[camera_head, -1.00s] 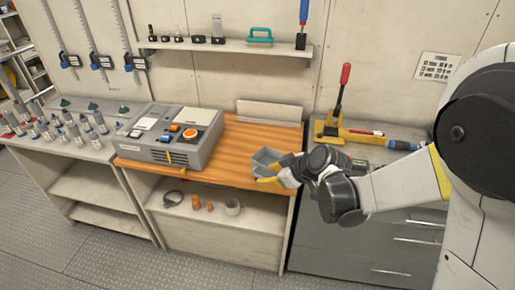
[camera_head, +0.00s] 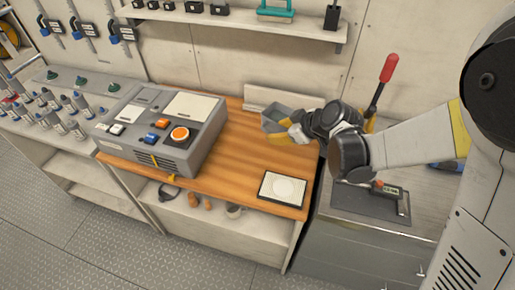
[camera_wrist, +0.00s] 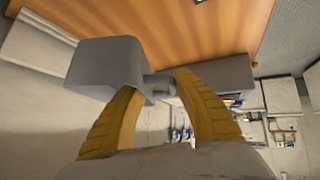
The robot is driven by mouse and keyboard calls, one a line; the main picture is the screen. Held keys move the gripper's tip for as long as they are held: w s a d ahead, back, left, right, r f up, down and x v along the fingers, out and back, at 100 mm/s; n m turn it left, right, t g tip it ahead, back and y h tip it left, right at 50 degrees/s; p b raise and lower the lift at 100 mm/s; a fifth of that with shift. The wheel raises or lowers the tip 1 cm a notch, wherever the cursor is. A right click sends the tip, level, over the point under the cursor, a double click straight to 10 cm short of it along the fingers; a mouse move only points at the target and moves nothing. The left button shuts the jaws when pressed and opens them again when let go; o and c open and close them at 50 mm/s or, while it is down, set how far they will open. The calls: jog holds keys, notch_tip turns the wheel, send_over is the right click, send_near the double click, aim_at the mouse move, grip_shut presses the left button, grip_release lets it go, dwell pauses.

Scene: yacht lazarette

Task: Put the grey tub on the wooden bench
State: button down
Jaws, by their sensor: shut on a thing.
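The grey tub (camera_head: 283,118) is a small open box at the back right of the wooden bench (camera_head: 238,150). My gripper (camera_head: 293,132) is to its right, with yellow fingers shut on it. In the wrist view the tub (camera_wrist: 105,62) is at upper left, with a small grey part between my two fingers (camera_wrist: 160,100). The orange-brown wood of the bench (camera_wrist: 190,25) shows behind the tub there. I cannot tell whether the tub's underside touches the wood.
A grey control box (camera_head: 165,130) with orange and blue buttons fills the bench's left side. A pale upright board (camera_head: 283,98) lines the back. Bare wood lies between. A red-handled lever (camera_head: 383,85) stands right.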

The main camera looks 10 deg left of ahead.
jog(key=s+a+f+b, duration=0.1)
jog(key=a+f, duration=0.1)
jog(key=a, duration=0.1)
jog(key=s+a+f+b, duration=0.1)
jog(key=a+f, duration=0.1)
jog(key=a, duration=0.1)
jog(key=s+a+f+b, duration=0.1)
jog(key=a+f, duration=0.1)
jog(key=a, duration=0.1)
jog(key=shift+s+a+f, duration=0.1)
jog(key=shift+s+a, duration=0.25)
jog(key=shift+f+b, duration=0.85)
jog(key=shift+f, duration=1.1)
jog(key=shift+f, duration=0.1)
jog(key=shift+f, duration=0.2)
jog(key=c, duration=1)
grip_release()
jog(key=shift+r, duration=0.1)
jog(key=shift+r, duration=0.1)
